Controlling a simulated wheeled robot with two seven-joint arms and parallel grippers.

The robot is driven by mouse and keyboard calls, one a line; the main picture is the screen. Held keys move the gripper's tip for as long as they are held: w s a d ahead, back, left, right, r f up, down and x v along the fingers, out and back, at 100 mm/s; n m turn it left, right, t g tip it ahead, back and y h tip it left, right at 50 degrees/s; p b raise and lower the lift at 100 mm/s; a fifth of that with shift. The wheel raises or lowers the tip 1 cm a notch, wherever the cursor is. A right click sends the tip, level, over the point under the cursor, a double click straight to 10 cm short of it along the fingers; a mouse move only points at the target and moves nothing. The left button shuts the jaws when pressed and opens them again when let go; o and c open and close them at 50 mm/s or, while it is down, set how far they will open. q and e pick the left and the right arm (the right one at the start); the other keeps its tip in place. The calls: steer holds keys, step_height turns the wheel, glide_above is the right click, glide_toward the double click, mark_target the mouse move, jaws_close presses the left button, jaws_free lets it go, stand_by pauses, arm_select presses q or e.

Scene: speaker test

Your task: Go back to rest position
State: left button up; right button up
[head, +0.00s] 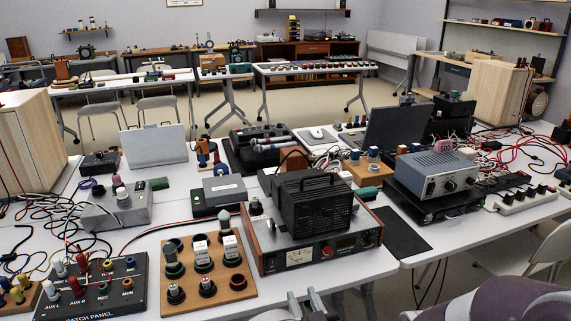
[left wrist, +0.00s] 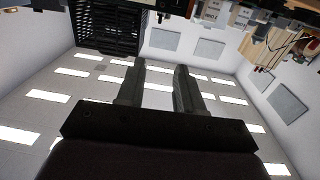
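My left gripper (head: 304,300) shows at the bottom edge of the head view, low in front of the table edge. In the left wrist view its two fingers (left wrist: 158,85) stand apart with nothing between them, so it is open and empty. That view is upside down, with the ceiling below and the table things along the top. The black grille box (left wrist: 107,28) is near the fingers in that picture but apart from them. A purple-grey rounded part at the lower right of the head view looks like my own arm. My right gripper is not in view.
Loose cables lie at left and right. Floor shows at the right front.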

arm_select(q)
steer(key=s+d+f+m+g+h, duration=0.5)
steer(key=s+f+g+h, duration=0.25)
steer(key=f+g, duration=0.3)
steer(key=s+a+r+g+y, duration=0.1)
steer(key=s+a+r+g, duration=0.3)
steer(key=a, duration=0.7)
steer(key=s+a+g+y, duration=0.25)
steer(key=s+a, duration=0.45)
steer(key=a, duration=0.4)
steer(key=w+a+r+n+t+p, duration=0.1)
steer(key=w+a+r+n+p, duration=0.1)
steer(key=a+r, duration=0.3)
step_height(320, 180, up, 14)
steer(key=p, duration=1.4)
steer(key=shift+s+h, duration=0.15)
steer(key=shift+h, duration=0.15)
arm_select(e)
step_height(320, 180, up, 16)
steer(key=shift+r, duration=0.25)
